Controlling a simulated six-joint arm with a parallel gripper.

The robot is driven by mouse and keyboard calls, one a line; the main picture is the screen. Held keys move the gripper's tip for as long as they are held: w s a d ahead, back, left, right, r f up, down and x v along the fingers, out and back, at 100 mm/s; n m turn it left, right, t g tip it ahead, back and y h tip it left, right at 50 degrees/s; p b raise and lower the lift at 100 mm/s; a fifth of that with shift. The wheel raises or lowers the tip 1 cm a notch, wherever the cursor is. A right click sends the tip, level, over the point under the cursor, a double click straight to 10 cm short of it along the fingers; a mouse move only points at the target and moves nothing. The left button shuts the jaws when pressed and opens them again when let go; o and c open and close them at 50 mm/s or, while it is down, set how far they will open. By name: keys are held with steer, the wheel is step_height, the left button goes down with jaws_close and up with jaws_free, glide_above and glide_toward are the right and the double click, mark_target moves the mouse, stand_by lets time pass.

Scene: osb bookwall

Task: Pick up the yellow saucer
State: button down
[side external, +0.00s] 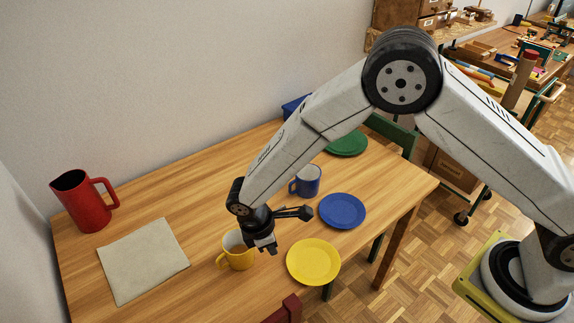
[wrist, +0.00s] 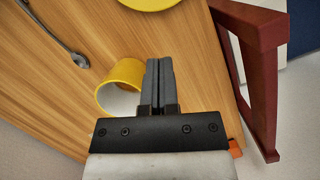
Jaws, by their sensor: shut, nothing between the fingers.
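The yellow saucer (side external: 313,262) lies flat on the wooden table near its front edge. Only its edge (wrist: 150,3) shows at the top of the wrist view. My gripper (side external: 269,249) is shut and empty, above the table to the left of the saucer and apart from it. In the wrist view its two fingers (wrist: 159,64) are together. A yellow mug (side external: 236,252) stands upright just left of my gripper, partly hidden by it. In the wrist view the mug (wrist: 119,86) is beside the fingers.
A blue saucer (side external: 342,211), blue mug (side external: 307,181) and green saucer (side external: 348,144) are farther back. A red jug (side external: 84,201) and beige cloth (side external: 143,262) are at left. A spoon (wrist: 66,43) lies near the mug. A red chair (wrist: 250,60) stands at the table edge.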

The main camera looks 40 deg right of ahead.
mark_target(298, 271)
steer(key=shift+w, duration=0.1)
steer(key=m, duration=0.1)
steer(key=w+m, duration=0.1)
steer(key=m, duration=0.1)
steer(key=m+g, duration=0.1)
steer(key=shift+w+d+m+y, duration=0.3)
steer(key=shift+f, duration=0.15)
steer(key=shift+x, duration=4.9)
steer(key=shift+s+d, duration=1.35)
